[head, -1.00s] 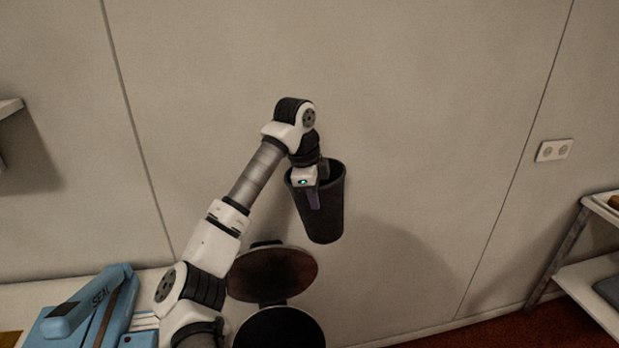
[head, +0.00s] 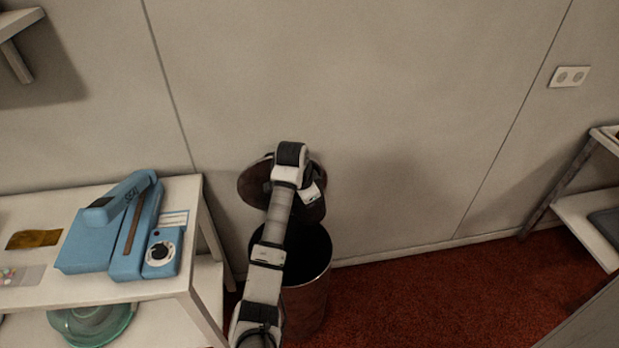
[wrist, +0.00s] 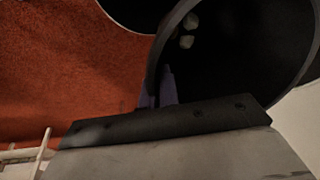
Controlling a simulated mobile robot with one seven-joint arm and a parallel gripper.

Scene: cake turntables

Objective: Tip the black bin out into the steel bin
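The steel bin (head: 308,303) stands on the red floor beside the bench, its round lid (head: 252,186) open against the wall and its mouth dark. My gripper (head: 311,194) is above the back of the mouth, in front of the lid. In the wrist view, my gripper's purple fingers (wrist: 160,86) are closed on the wall of the black bin (wrist: 240,70) at its rim. A few small pale pieces (wrist: 188,32) show inside it. In the head view the black bin is mostly hidden by my arm. A dark rimmed opening at the wrist view's top edge looks like the steel bin.
A white bench (head: 190,285) on the left holds a blue sealing machine (head: 125,230), with a green glass dish (head: 92,322) on its lower shelf. A white shelf rack (head: 590,225) stands at the right. The red floor (head: 430,290) between is clear.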

